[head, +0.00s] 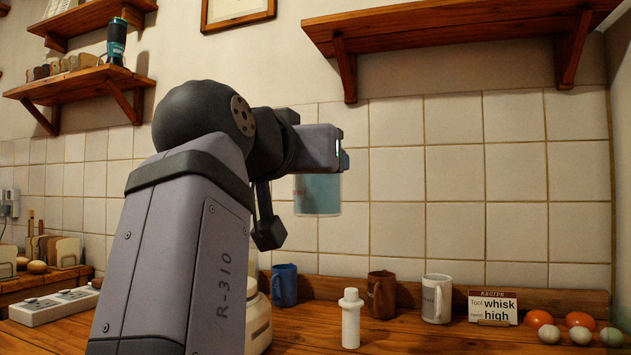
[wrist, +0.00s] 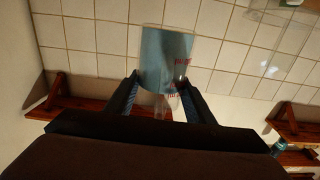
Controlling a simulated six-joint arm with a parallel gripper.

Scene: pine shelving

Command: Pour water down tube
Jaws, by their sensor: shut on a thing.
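A clear cup of blue liquid with red markings (wrist: 165,60) is held between the two fingers of my gripper (wrist: 160,84) in the wrist view. In the head view my gripper (head: 341,158) is at mid-height before the tiled wall, and the cup (head: 318,196) shows below it, looking about upright. My gripper is shut on the cup. A clear vessel (wrist: 275,42) shows at the upper right of the wrist view, apart from the cup. I cannot tell whether it is the tube. A cream appliance base (head: 258,322) is partly hidden behind my arm.
A white bottle-shaped piece (head: 350,320), a blue mug (head: 284,285), a brown mug (head: 381,295) and a white mug (head: 436,298) stand on the wooden counter. A recipe card (head: 492,307) and several eggs are at right. A wall shelf (head: 455,28) hangs above.

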